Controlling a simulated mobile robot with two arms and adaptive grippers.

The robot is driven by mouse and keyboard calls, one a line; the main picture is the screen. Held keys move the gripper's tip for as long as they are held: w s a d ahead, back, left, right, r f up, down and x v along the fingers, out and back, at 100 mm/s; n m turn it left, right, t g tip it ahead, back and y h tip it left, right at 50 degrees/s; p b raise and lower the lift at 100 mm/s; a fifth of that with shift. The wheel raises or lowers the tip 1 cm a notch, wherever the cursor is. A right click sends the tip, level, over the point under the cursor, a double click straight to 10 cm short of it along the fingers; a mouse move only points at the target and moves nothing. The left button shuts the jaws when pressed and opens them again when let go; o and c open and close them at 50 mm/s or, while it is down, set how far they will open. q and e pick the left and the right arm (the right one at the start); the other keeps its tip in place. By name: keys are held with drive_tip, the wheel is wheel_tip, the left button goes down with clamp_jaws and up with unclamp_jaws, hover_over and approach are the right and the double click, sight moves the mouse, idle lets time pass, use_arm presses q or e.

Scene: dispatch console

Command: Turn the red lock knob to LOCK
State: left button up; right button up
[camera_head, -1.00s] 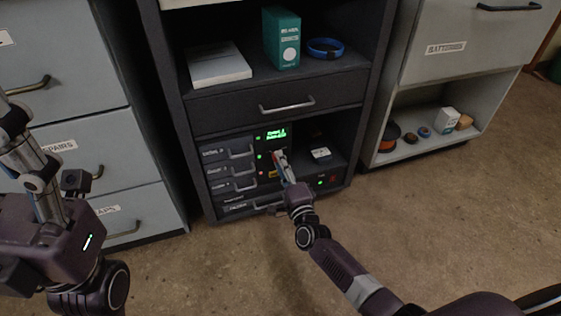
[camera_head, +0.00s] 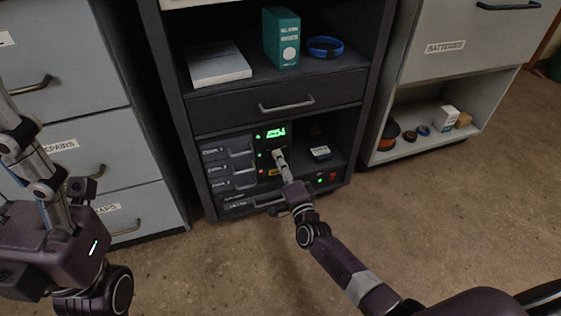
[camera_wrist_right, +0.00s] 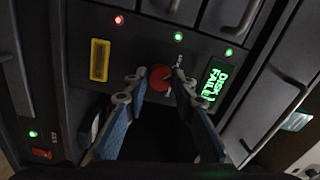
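The red lock knob (camera_wrist_right: 160,78) is on the dark panel in the right wrist view, between the two fingertips of my right gripper (camera_wrist_right: 157,77). The fingers are apart, one on each side of the knob, with a small gap visible on the left side. In the head view my right gripper (camera_head: 279,157) reaches the console panel (camera_head: 264,138) and hides the knob. The knob's marking and any LOCK lettering cannot be read. My left gripper (camera_head: 30,165) is at the left edge, away from the console; its finger opening is unclear.
A green display (camera_wrist_right: 214,80) and a yellow label (camera_wrist_right: 99,60) flank the knob. A red switch (camera_wrist_right: 41,154) is at lower left. Small drawers with handles (camera_head: 232,168) lie left of the panel. A shelf above holds a teal binder (camera_head: 282,38). The floor in front is open.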

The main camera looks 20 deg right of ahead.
drive_tip(key=o, duration=0.4)
drive_tip(key=s, duration=1.2)
drive_tip(key=shift+d+f, duration=0.2)
drive_tip(key=shift+f, duration=0.15)
